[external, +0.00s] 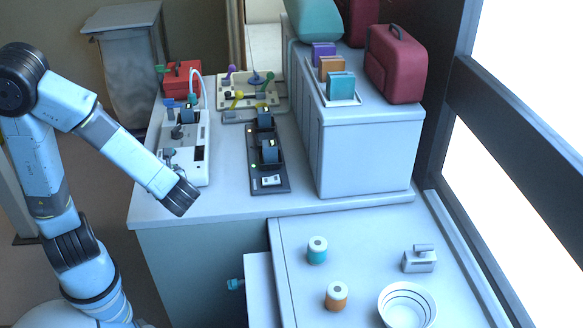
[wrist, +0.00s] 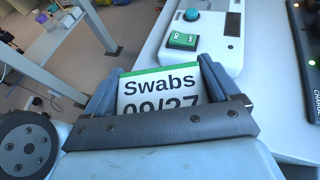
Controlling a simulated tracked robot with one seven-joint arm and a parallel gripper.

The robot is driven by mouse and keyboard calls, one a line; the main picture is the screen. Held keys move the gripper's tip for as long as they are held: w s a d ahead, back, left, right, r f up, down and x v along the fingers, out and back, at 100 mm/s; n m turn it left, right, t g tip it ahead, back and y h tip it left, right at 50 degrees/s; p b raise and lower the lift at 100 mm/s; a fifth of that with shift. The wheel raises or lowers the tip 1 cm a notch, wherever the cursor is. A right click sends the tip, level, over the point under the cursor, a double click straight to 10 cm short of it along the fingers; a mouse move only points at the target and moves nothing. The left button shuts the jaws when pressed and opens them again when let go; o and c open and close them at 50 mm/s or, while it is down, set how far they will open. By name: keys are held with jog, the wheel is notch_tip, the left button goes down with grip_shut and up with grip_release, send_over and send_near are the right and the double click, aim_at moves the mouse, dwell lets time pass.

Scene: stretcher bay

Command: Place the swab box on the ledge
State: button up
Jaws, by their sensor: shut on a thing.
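The swab box (wrist: 160,88) is white with a green top edge and a label reading "Swabs" and "09/27", its lower part cut off. My gripper (wrist: 158,76) is shut on it, one finger at each side. In the external view my gripper (external: 181,200) hangs at the front left edge of the counter, and the box is hidden there. A raised white ledge (external: 365,155) stands at the right rear of the counter. On it are a tray (external: 345,101) with purple, orange and teal boxes, a dark red bag (external: 396,68) and a teal bag (external: 315,18).
A white device (external: 198,150) and a black charging strip (external: 270,186) lie on the counter, with a red case (external: 182,78) behind. A lower surface in front bears a teal-banded jar (external: 317,250), an orange-banded jar (external: 337,296), a bowl (external: 407,306) and a metal block (external: 420,259).

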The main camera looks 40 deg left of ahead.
jog(key=shift+w+d+f, duration=0.1)
jog(key=shift+w+f, duration=0.2)
jog(key=shift+w, duration=0.5)
jog(key=shift+w+d+f, duration=0.1)
jog(key=shift+w+f, duration=0.2)
jog(key=shift+w, duration=0.5)
jog(key=w+f, duration=0.2)
jog(key=w, duration=0.2)
send_over(205, 198)
jog(key=s, duration=0.1)
notch_tip(205, 198, down, 4)
jog(key=shift+s+a+f, duration=0.1)
jog(key=shift+f, duration=0.1)
jog(key=shift+w+f, duration=0.55)
jog(key=shift+f, duration=0.15)
jog(key=shift+w+f, duration=0.1)
jog(key=shift+f, duration=1.55)
jog(key=shift+f, duration=0.1)
jog(key=o, duration=0.7)
jog(key=shift+o, duration=0.4)
jog(key=shift+d, duration=0.2)
